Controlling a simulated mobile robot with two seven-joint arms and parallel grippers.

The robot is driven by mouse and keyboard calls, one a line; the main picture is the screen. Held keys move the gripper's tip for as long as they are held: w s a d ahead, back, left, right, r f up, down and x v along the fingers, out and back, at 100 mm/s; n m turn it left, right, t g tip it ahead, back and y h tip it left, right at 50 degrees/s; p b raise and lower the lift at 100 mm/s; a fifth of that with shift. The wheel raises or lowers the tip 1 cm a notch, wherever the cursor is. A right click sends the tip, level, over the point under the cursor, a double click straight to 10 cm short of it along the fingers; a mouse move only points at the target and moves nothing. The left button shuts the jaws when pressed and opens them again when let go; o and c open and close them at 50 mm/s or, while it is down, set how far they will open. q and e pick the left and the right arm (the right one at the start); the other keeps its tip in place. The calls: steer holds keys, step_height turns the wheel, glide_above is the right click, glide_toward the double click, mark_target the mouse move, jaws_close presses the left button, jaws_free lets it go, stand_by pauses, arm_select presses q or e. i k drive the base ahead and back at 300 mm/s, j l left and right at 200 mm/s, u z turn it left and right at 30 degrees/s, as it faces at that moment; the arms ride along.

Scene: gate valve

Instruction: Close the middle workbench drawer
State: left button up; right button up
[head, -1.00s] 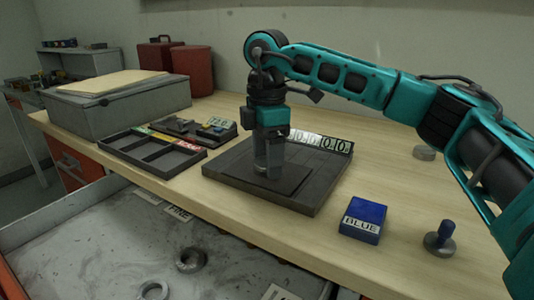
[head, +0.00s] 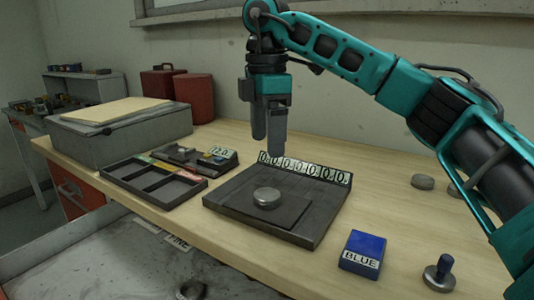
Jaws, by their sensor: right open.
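The pulled-out drawer (head: 95,262) shows at the bottom left, below the workbench top (head: 185,215). Its inside is grey and worn, and a dark ring-shaped part (head: 190,290) lies in it at the picture's bottom edge. Its front and handle are out of view. My right gripper (head: 268,140) points down, open and empty, above the dark scale (head: 295,215). A round metal disc (head: 267,197) rests on the scale's plate, apart from the fingers. My left gripper is not in view.
A sectioned tray (head: 155,182), a blue box (head: 362,254) marked BLUE and a knobbed metal weight (head: 440,274) stand on the bench. A grey case (head: 125,125) and red canisters (head: 192,97) stand at the back left. An orange drawer front (head: 72,190) shows at the left.

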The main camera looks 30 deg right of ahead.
mark_target(102, 255)
steer(key=k, duration=1)
